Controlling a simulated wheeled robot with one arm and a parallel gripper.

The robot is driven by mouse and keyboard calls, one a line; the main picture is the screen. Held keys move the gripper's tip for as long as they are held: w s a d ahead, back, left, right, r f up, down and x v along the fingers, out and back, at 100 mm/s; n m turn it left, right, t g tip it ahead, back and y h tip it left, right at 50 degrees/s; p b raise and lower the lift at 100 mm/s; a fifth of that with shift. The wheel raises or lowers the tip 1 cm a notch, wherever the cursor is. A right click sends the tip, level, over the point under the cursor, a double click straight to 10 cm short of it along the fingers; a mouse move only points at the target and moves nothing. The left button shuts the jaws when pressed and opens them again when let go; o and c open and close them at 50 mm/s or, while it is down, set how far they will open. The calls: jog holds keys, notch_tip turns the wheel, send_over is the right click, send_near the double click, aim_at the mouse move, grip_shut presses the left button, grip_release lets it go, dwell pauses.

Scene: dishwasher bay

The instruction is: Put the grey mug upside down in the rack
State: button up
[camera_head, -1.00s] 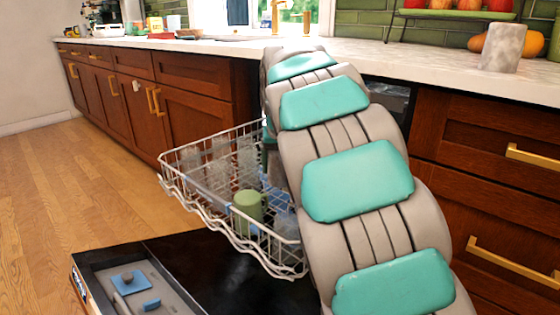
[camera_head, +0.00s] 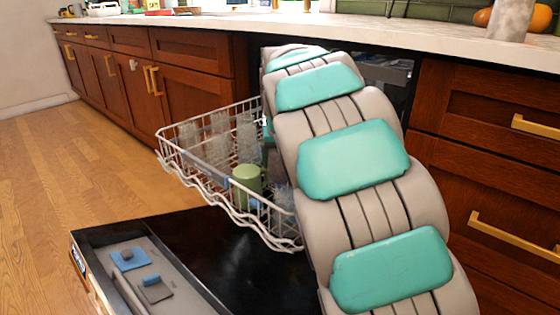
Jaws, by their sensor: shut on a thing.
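The pulled-out dishwasher rack (camera_head: 197,184) is a white wire basket above the open door. A green mug (camera_head: 247,180) stands in its near right part. Several clear glasses (camera_head: 219,137) stand toward the rack's back and left. My thick grey arm with teal pads crosses the view and covers the rack's right side. My gripper is hidden behind the arm. I see no grey mug in this view.
The open dishwasher door (camera_head: 215,255) lies low in front, with a detergent compartment (camera_head: 140,268) at its left. Wooden cabinets (camera_head: 197,88) flank the bay under a pale counter (camera_head: 400,32). A grey-white cylinder (camera_head: 509,20) stands on the counter at right. The left floor is clear.

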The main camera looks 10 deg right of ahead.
jog(key=shift+f, duration=0.55)
jog(key=o, duration=1.2)
